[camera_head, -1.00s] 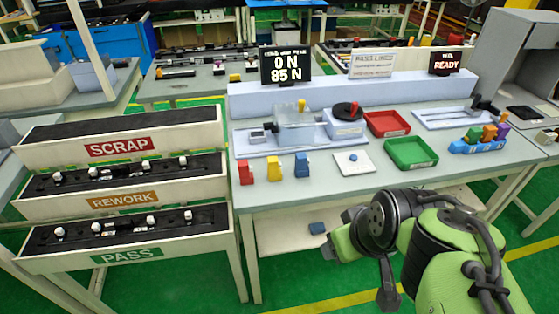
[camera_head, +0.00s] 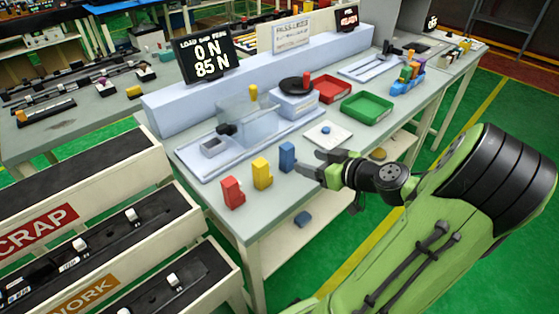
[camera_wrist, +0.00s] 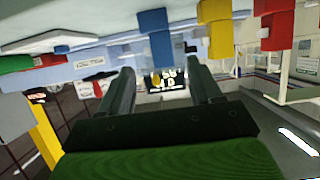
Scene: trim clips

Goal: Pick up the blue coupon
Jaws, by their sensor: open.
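The blue coupon (camera_head: 287,157) stands upright on the table's front edge, right of the yellow coupon (camera_head: 262,173) and the red coupon (camera_head: 232,192). My gripper (camera_head: 308,162) is just right of the blue coupon in the head view, its fingers pointing toward it. The wrist view looks upside down. There the blue coupon (camera_wrist: 156,38) hangs at the top, ahead of the two separated fingers (camera_wrist: 160,82), with nothing between them. My gripper is open. Whether a fingertip touches the coupon cannot be told.
The yellow coupon stands close beside the blue one. A white plate (camera_head: 327,135) lies behind my gripper. A clear-shielded fixture (camera_head: 245,120) stands behind the coupons. A red tray (camera_head: 331,89) and a green tray (camera_head: 367,107) lie farther right. Black-topped racks (camera_head: 100,245) stand at the left.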

